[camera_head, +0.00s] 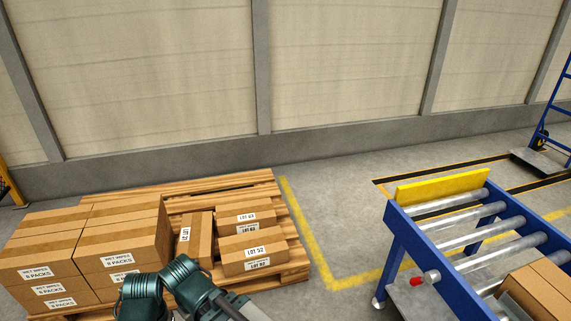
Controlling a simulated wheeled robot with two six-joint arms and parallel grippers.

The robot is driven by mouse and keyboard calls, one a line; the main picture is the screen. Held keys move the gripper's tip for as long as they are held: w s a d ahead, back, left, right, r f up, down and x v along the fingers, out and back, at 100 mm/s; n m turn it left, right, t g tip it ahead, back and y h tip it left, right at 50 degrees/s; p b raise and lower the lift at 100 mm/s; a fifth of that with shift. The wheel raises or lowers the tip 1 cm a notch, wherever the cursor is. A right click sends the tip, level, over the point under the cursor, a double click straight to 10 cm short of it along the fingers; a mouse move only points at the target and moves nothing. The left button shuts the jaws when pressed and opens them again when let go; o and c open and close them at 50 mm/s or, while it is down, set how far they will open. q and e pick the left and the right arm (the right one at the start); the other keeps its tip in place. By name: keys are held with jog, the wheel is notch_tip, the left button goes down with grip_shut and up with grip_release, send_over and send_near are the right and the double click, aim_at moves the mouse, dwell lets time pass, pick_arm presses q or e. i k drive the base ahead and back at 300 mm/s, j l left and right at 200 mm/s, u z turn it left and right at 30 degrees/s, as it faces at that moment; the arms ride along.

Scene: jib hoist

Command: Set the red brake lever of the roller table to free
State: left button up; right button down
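The roller table (397,229) stands at the lower right, with a blue frame, grey rollers and a yellow end plate (441,187). A red knob (415,281) shows at its left side near the bottom of the view. It sits at the end of a short pale lever pointing left from the blue side rail. I cannot read any marking for free or braked beside it. Teal and grey links of my arm show at the bottom, left of the table and well apart from the red knob. Neither gripper is in view.
A wooden pallet (233,183) with several cardboard boxes (125,235) stands at the left. A carton (540,291) lies on the rollers at the lower right. A blue hand truck (545,135) stands at the far right. Clear floor (330,215) lies between pallet and table.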

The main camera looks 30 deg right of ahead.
aim_at(432, 277)
jog(key=i+u, duration=0.15)
jog(key=u, duration=0.3)
jog(key=i+l+u, duration=0.1)
jog(key=u, duration=0.35)
jog(key=i+l+u, duration=0.1)
jog(key=u, duration=0.65)
jog(key=l+u, duration=0.1)
jog(key=u, duration=0.65)
jog(key=i+l+u, duration=0.1)
jog(key=u, duration=0.65)
jog(key=l+u, duration=0.25)
jog(key=u, duration=0.5)
jog(key=k+l+u, duration=0.1)
jog(key=u, duration=0.65)
jog(key=k+l+u, duration=0.1)
jog(key=u, duration=0.65)
jog(key=k+u, duration=0.1)
jog(key=u, duration=0.65)
jog(key=k+u, duration=0.15)
jog(key=u, duration=0.6)
jog(key=k+j+u, duration=0.1)
jog(key=u, duration=0.25)
jog(key=j+u, duration=0.1)
jog(key=u, duration=0.25)
jog(key=k+j+u, duration=0.15)
jog(key=u, duration=0.2)
